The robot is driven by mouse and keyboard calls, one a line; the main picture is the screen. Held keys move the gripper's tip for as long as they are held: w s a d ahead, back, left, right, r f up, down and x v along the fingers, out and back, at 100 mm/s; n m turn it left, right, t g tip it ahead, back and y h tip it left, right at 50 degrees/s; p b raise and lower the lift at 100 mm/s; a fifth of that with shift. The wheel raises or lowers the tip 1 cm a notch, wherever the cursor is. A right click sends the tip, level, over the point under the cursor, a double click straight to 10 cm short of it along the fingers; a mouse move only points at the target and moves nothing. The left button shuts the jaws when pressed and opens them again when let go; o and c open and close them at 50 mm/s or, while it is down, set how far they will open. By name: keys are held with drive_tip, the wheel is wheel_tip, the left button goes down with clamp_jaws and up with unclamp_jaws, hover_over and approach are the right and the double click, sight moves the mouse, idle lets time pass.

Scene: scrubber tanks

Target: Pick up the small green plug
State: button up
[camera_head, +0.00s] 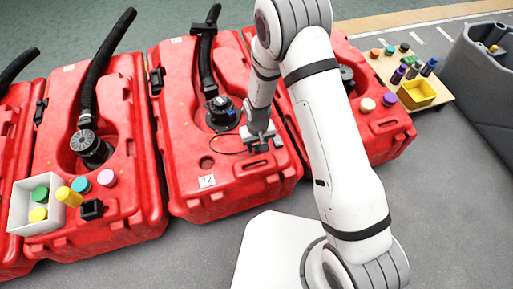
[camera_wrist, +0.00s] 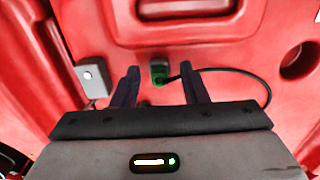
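The small green plug (camera_wrist: 160,80) shows in the wrist view, with a dark end and a thin black cable (camera_wrist: 240,72) that curves off to the right. It is at the red tank's (camera_head: 187,130) surface. My gripper (camera_wrist: 159,72) is open, its two dark fingers on either side of the plug with gaps to both. I cannot tell how far above the plug the fingertips are. In the head view my gripper (camera_head: 260,143) is low over the middle red tank's front right part, largely hiding the plug.
A small grey box (camera_wrist: 92,77) is just left of the left finger. A round hole (camera_wrist: 299,61) lies to the right. A white box (camera_head: 24,212) with caps stands on the left tank; a yellow tray (camera_head: 416,94) and several caps and bottles sit on a board (camera_head: 440,97) at right.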

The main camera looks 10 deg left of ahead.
sight(257, 146)
drive_tip(key=shift+c, duration=0.3)
clamp_jaws()
drive_tip(key=shift+r, duration=0.1)
wheel_tip(257, 146, up, 10)
drive_tip(key=n+p, duration=0.3)
drive_tip(key=n, duration=0.2)
idle(0.3)
